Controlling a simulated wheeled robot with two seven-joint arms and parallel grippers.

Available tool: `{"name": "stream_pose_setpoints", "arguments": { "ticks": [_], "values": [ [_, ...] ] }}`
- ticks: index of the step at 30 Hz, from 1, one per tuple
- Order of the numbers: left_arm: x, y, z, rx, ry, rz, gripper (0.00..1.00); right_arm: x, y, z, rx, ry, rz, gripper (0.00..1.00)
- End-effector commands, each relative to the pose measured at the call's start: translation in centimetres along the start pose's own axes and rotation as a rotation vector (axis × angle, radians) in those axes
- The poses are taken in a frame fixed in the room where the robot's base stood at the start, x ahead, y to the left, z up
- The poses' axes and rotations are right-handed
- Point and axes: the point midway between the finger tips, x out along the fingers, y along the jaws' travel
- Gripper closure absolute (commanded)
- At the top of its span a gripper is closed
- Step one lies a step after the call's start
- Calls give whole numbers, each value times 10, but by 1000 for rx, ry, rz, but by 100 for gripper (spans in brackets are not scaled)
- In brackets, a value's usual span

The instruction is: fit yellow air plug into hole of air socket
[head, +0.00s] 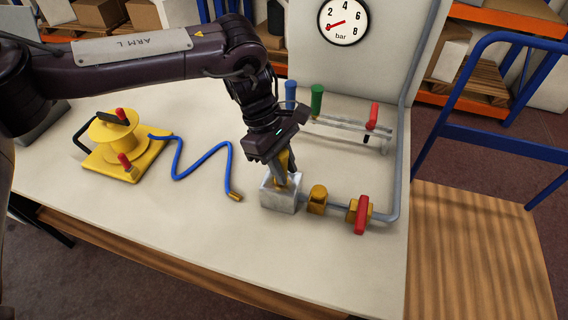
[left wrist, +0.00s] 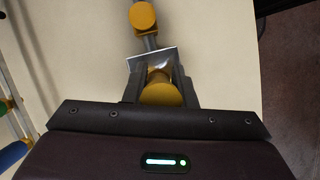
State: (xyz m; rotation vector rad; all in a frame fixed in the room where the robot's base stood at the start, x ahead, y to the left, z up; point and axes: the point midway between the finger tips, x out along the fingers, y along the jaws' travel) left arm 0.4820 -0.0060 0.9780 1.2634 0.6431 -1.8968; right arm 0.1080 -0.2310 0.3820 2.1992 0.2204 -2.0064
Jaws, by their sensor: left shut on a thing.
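The yellow air plug (head: 283,163) is between the fingers of my left gripper (head: 287,172), which is shut on it. The plug is directly over the grey block-shaped air socket (head: 279,197), with its lower end at the top of the block. The left wrist view shows the plug's round yellow end (left wrist: 160,92) between the two dark fingers, with the socket's pale top (left wrist: 151,59) just beyond. The fingers and plug hide the hole, so I cannot tell how deep the plug sits. My right gripper is not in view.
A pipe with a brass fitting (head: 317,198) and a red valve handle (head: 361,213) runs right from the socket. A yellow reel (head: 115,137) and a blue hose (head: 190,168) lie left. Blue and green handled items (head: 316,100) stand behind, below a gauge (head: 343,22).

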Motion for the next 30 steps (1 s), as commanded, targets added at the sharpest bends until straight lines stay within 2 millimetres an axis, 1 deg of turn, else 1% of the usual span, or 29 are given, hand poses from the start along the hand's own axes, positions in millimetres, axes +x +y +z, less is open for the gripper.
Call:
{"name": "stream_pose_setpoints", "arguments": {
  "ticks": [11,12,17,26,30],
  "values": [
    [3,0,-1,0,0,-1,99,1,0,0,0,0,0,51],
    [3,0,-1,0,0,-1,71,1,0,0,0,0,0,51],
    [2,0,-1,0,0,-1,51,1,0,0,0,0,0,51],
    [0,0,-1,0,1,1,51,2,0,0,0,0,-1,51],
    [-16,1,-2,0,2,3,51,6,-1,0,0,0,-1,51]
  ]
}}
